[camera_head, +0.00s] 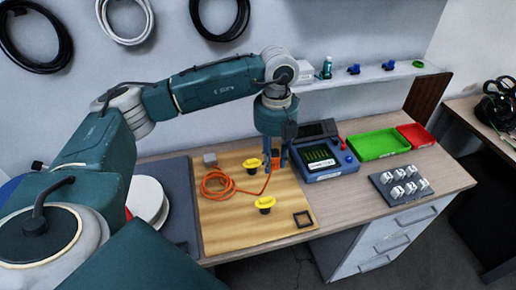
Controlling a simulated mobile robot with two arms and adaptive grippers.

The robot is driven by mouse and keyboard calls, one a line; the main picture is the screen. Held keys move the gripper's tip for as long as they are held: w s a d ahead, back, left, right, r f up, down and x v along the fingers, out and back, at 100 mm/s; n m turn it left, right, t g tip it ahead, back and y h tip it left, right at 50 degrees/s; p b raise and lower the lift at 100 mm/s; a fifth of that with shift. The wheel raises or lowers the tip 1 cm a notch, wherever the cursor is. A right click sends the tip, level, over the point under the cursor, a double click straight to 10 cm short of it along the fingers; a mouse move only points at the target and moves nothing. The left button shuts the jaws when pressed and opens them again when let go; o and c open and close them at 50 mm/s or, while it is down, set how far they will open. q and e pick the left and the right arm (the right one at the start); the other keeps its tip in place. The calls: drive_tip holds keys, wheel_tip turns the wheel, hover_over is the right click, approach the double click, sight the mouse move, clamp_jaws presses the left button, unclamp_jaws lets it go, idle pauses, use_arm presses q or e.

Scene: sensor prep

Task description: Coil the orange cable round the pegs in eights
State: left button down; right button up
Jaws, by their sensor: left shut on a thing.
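The orange cable (213,191) lies in a loose coil on the left part of the wooden board (228,235). One end runs right, past the pegs, up toward my left gripper. Two yellow-topped pegs stand on the board: the far peg (252,163) and the near peg (265,203). My left gripper (276,168) points down just right of the far peg, shut on the cable's end by an orange piece. The cable passes between the two pegs; whether it touches either is too small to tell. My right gripper does not show.
A blue device (335,173) with a dark screen stands right of the board. A green tray (378,145), a red tray (416,136) and a dark rack of white blocks (400,187) are further right. A small grey block (210,159) sits at the board's back left.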

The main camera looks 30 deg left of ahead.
use_arm(q)
drive_tip(key=a+f+n+b, duration=0.2)
drive_tip(key=a+f+n, duration=0.3)
drive_tip(key=n, duration=0.8)
wheel_tip(320, 180, down, 3)
drive_tip(key=shift+w+r+n, duration=0.1)
drive_tip(key=shift+w+n, duration=0.1)
drive_tip(key=shift+n, duration=0.1)
drive_tip(key=shift+a, duration=0.1)
